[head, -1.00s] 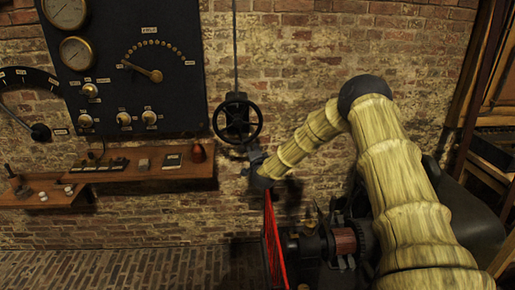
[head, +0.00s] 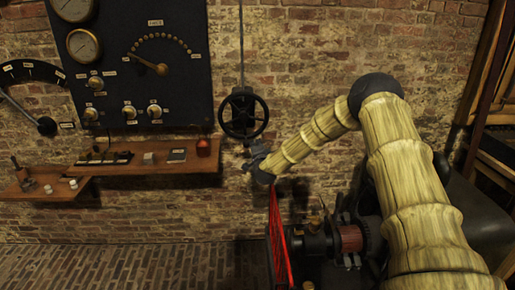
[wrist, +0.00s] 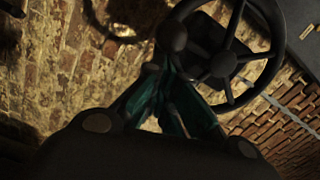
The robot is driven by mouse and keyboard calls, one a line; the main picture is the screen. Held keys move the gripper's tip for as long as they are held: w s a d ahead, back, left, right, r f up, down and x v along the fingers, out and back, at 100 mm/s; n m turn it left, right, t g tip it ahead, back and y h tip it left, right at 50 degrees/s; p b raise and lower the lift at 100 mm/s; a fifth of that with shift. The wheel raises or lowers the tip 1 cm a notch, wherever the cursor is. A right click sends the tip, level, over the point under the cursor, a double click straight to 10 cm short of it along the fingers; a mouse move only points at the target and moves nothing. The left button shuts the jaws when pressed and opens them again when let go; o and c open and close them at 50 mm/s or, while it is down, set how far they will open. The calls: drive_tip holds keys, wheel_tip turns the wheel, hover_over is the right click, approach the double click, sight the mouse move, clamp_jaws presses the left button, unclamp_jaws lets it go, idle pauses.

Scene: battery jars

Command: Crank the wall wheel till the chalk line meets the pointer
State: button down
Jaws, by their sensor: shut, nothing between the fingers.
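The dark spoked wall wheel (head: 243,113) is mounted on the brick wall below a vertical rod. It shows large at the upper right of the wrist view (wrist: 227,67). A rounded dark knob (wrist: 172,36) stands at its left rim there. My gripper (head: 251,152) is just below the wheel in the head view. In the wrist view its fingers (wrist: 160,72) are shut and empty, with the tips close to the knob; I cannot tell whether they touch. I cannot make out a chalk line, or a pointer beside the wheel.
A dark gauge panel (head: 185,100) hangs left of the wheel, with a brass dial needle (head: 150,65).

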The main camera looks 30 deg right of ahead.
idle(0.3)
drive_tip(key=s+r+b, duration=0.1)
drive_tip(key=s+b, duration=0.2)
drive_tip(key=s, duration=0.8)
drive_tip(key=shift+s+d, duration=0.2)
drive_tip(key=shift+s, duration=0.1)
drive_tip(key=c, duration=2.2)
unclamp_jaws()
